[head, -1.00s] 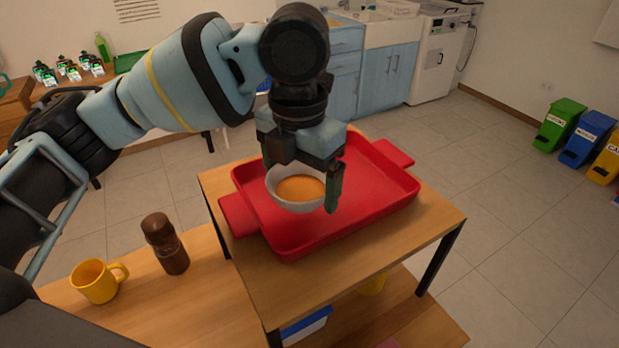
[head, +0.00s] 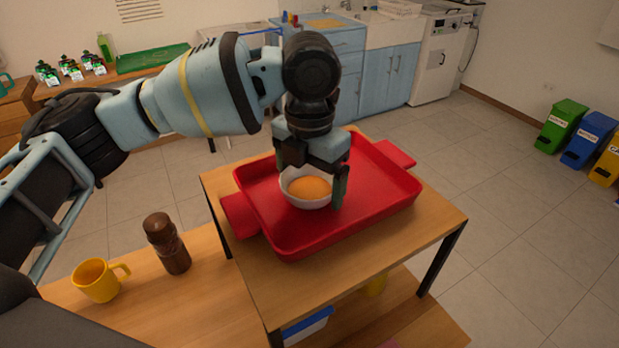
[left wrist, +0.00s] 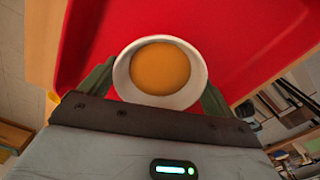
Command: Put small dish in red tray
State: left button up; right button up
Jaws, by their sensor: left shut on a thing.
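The small dish (head: 305,201) is a white bowl with orange-yellow contents. My left gripper (head: 318,186) is shut on it, with a finger on its right side in the head view. The left wrist view shows the dish (left wrist: 160,98) between both fingers, over the red floor of the tray. The red tray (head: 385,205) stands on a small wooden table, with a handle at each end. The dish is inside the tray's outline; whether its base touches the floor I cannot tell. My right gripper is not in view.
A yellow mug (head: 97,281) and a brown grinder-like bottle (head: 167,243) stand on a lower wooden surface at left. The rest of the tray is empty. Green, blue and yellow bins (head: 588,140) stand far right. The floor to the right is clear.

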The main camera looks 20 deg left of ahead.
aim_at(310, 194)
pick_arm(q)
jog(key=shift+f, duration=0.1)
jog(key=o, duration=0.8)
notch_tip(310, 194, up, 12)
jog(key=shift+r, duration=0.15)
jog(key=shift+s, duration=0.1)
dwell(0.3)
